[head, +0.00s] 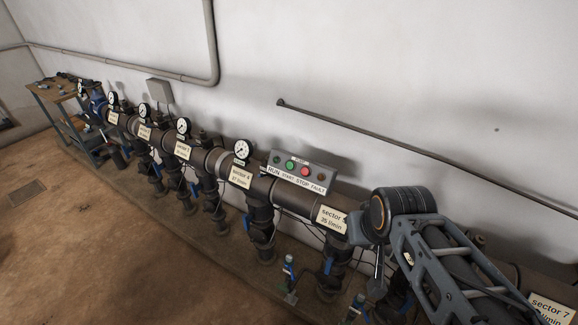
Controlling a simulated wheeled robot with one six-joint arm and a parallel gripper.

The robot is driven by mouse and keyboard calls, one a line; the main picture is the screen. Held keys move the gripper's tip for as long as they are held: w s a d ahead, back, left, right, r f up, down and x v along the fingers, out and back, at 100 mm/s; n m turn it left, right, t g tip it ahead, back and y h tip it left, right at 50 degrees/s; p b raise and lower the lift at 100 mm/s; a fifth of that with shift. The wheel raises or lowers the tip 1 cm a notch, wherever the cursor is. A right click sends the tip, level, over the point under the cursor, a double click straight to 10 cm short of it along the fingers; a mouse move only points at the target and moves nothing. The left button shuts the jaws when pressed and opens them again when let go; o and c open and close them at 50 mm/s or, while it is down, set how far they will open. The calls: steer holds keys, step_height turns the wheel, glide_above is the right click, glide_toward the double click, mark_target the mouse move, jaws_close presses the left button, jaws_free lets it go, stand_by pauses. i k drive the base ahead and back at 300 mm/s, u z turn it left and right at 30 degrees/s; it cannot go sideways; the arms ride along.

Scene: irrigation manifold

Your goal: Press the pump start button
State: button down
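A grey control box (303,172) sits above the dark main pipe near the middle of the head view. On its sloping face are a green button (290,165) above the label START and a red button (305,171) above STOP. Small dark round lamps show at the RUN and FAULT ends. My arm (440,255) is at the lower right, with a dark round joint near the box's right side. I cannot make out my gripper's fingers; they seem hidden behind or below the arm. Nothing covers the green button.
The main pipe (295,198) runs along the white wall, with several gauges, sector labels and downward branches with blue-handled valves. A thin rail (400,148) slopes along the wall above. A workbench (60,92) stands at the far left. The brown floor (110,240) at left is open.

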mark_target(290, 165)
steer(key=u, duration=2.55)
steer(key=i, duration=1.75)
steer(key=z, duration=3.25)
